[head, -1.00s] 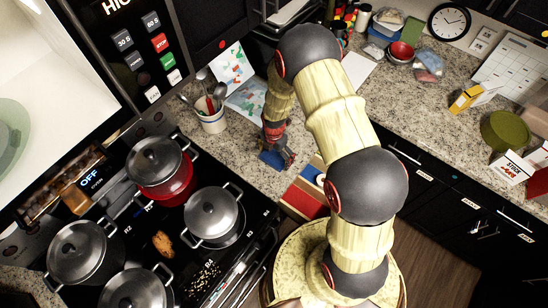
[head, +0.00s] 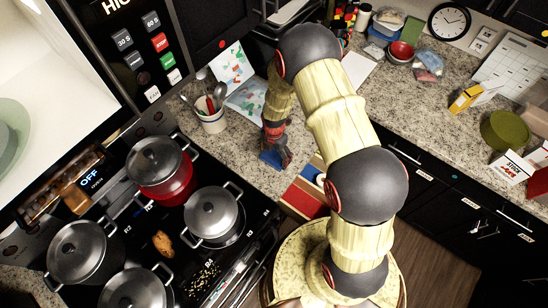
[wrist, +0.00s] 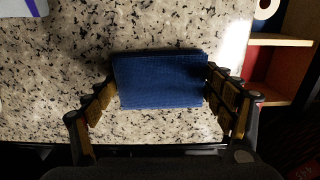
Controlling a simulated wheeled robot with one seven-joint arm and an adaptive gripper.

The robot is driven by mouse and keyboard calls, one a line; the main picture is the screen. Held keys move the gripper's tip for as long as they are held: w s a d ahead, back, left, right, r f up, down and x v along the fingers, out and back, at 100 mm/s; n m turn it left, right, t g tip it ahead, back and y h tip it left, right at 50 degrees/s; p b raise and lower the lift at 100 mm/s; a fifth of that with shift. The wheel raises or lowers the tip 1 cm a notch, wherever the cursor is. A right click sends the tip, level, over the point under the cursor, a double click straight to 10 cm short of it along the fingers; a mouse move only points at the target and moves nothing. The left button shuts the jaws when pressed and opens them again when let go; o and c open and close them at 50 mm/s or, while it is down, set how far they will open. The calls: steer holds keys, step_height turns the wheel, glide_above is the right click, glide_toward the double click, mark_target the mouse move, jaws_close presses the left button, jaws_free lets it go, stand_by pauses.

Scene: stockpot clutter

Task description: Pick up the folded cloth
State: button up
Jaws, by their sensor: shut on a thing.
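The folded cloth (wrist: 160,80) is a dark blue rectangle in the middle of the wrist view, on or just above the speckled counter. My gripper (wrist: 160,95) has one finger at its left edge and one at its right edge, shut on it. In the head view my gripper (head: 275,155) is low over the counter beside the stove, with a bit of the blue cloth (head: 270,160) showing under it. Whether the cloth still touches the counter is hard to tell.
The stove to the left holds several lidded pots, including a red pot (head: 165,178). A utensil crock (head: 211,120) stands on the counter near my gripper. An open red-and-wood compartment (head: 304,199) lies to the right, by the counter's front edge.

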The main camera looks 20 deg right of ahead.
mark_target(274, 155)
steer(key=shift+w+r, duration=0.1)
steer(key=shift+r, duration=0.25)
step_height(274, 155, up, 2)
steer(key=shift+r+b, duration=0.15)
steer(key=shift+b, duration=0.3)
steer(key=s+a+r+b, duration=0.1)
steer(key=s+a+r, duration=0.6)
steer(key=s+r, duration=0.3)
steer(key=shift+s+a+b, duration=0.25)
steer(key=shift+s+b, duration=0.05)
steer(key=shift+s, duration=0.7)
steer(key=o, duration=0.6)
steer(key=c, duration=0.4)
